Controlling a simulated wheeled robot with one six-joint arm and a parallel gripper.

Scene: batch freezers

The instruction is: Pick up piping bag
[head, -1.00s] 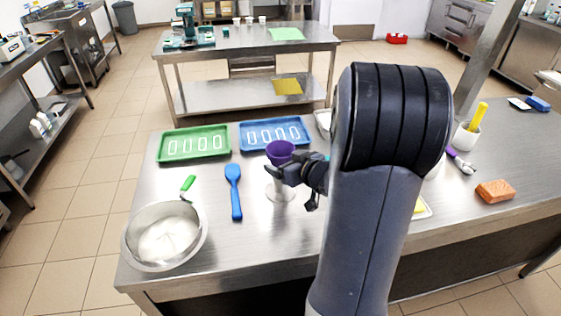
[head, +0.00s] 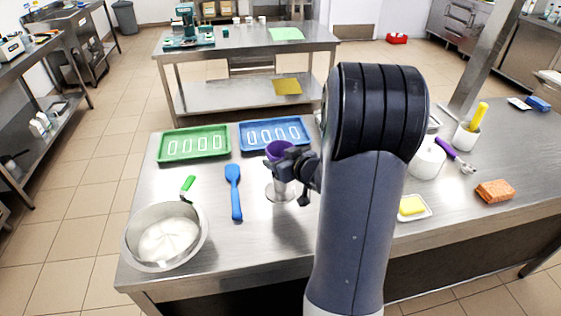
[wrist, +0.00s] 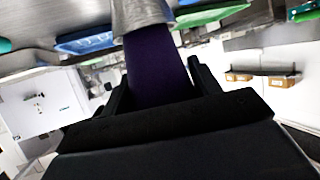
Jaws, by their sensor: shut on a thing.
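The piping bag (head: 279,150) shows as a purple cone top in the head view, at the upper end of a metal stand (head: 281,191) on the steel table. My gripper (head: 283,166) is at the bag, shut on it. In the wrist view the purple bag (wrist: 157,65) lies between my two dark fingers, with a grey metal cylinder (wrist: 141,14) at its end. My gripper and arm hide part of the bag and stand in the head view. I cannot tell whether the bag is clear of the stand.
A blue spatula (head: 234,190) and a steel bowl (head: 165,237) stand to the left. Green (head: 160,158) and blue (head: 243,147) trays lie behind. A butter dish (head: 426,213), a white container (head: 427,160) and an orange sponge (head: 495,191) are to the right. Bare table lies in front.

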